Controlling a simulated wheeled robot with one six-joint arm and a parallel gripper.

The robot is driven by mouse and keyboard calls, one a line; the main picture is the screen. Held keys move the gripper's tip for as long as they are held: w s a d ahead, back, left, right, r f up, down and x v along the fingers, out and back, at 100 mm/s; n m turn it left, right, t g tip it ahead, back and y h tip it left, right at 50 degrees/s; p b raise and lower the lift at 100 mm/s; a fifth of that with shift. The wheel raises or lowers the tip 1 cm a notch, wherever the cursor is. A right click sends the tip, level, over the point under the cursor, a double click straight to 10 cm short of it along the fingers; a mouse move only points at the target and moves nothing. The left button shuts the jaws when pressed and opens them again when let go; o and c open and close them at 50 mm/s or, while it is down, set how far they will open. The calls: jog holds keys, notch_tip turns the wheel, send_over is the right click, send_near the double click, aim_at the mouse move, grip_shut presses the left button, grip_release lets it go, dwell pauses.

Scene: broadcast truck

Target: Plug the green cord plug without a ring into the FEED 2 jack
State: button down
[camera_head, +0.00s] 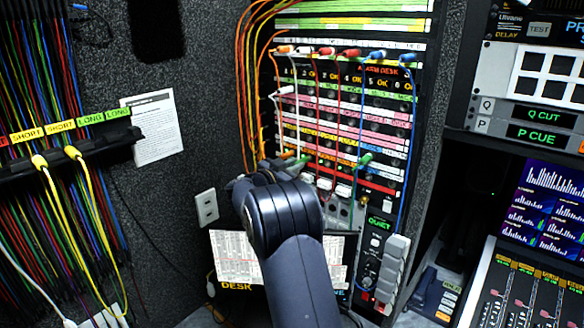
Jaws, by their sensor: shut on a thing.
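My arm reaches up to the left side of the patch panel (345,110). My gripper (284,166) is at the panel's lower left, largely hidden behind my own wrist. It is shut on a green cord plug (300,161), which shows as a small green piece at its right side. Whether this plug has a ring, and whether its tip touches the panel, I cannot tell. Another green plug (364,160) sticks out of the panel farther right, apart from my gripper. The jack labels are too small to read, so I cannot pick out FEED 2.
Orange, red, white and blue cords hang across the panel, with a row of plugs along its top (325,51). A paper sheet (236,257) lies below. A cord rack (70,140) is at left. The mixing desk (530,295) is at right.

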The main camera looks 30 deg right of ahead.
jog(key=shift+w+d, duration=0.2)
jog(key=shift+d, duration=0.25)
jog(key=c, duration=1.3)
grip_release()
jog(key=b+v, duration=0.3)
jog(key=v, duration=0.7)
jog(key=shift+s+a, duration=0.15)
jog(key=shift+a, duration=0.25)
jog(key=shift+d, duration=0.1)
jog(key=p+x, duration=0.3)
jog(key=x, duration=0.8)
jog(key=shift+s+a, duration=0.25)
jog(key=shift+a, duration=0.45)
